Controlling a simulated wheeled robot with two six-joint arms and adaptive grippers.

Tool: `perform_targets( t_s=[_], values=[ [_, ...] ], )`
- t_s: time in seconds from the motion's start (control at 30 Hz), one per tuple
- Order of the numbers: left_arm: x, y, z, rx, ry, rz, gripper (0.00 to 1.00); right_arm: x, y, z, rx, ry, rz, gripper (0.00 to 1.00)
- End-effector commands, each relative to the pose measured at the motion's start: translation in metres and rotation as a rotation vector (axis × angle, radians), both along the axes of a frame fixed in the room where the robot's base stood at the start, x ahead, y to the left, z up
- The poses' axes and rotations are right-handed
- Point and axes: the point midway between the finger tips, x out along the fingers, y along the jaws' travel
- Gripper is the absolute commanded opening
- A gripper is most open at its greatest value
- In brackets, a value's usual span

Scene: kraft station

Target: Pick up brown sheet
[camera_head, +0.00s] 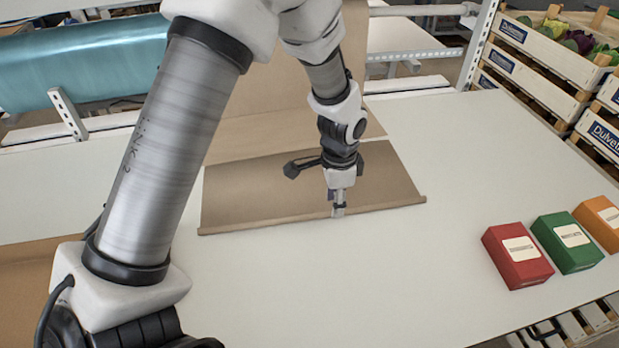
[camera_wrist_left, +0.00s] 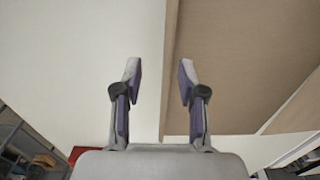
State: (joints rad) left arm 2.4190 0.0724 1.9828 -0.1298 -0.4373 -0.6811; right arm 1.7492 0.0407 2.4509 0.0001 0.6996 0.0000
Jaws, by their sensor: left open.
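The brown sheet (camera_head: 245,190) lies on the white table, with its front edge slightly curled up. In the left wrist view, the brown sheet (camera_wrist_left: 240,60) fills the right side, and its edge runs between my fingers. My left gripper (camera_head: 338,212) points down at the front edge of the sheet, right of that edge's middle. In the left wrist view, my left gripper (camera_wrist_left: 159,75) is open, with one finger over the white table and the other over the sheet. I cannot tell whether the fingertips touch the sheet. My right gripper is not in view.
A red box (camera_head: 516,256), a green box (camera_head: 566,243) and an orange box (camera_head: 602,216) stand at the right. More brown material (camera_head: 25,295) lies at the left. A teal roll (camera_head: 90,60) is at the back left. Crates (camera_head: 545,60) stand at the back right.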

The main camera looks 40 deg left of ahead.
Motion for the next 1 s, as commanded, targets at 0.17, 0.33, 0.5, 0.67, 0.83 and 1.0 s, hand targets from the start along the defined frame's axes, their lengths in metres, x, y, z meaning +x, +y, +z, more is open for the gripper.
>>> perform_targets(
  t_s=[0.17,0.33,0.5,0.67,0.83,1.0],
  values=[
    [0.001,0.001,-0.03,0.0,0.004,-0.001,0.41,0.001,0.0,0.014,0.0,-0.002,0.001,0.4],
    [0.002,0.001,-0.036,-0.001,-0.001,-0.001,0.41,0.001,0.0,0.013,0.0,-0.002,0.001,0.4],
    [0.002,0.001,-0.036,-0.001,0.001,0.0,0.09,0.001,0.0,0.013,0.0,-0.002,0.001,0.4],
    [0.002,0.001,-0.036,-0.001,0.001,0.0,0.0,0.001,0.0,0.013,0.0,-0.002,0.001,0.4],
    [0.002,0.001,-0.036,-0.001,0.001,0.0,0.0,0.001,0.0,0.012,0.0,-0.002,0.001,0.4],
    [0.001,0.001,-0.034,-0.001,0.001,0.0,0.0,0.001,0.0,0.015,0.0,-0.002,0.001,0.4]
  ],
)
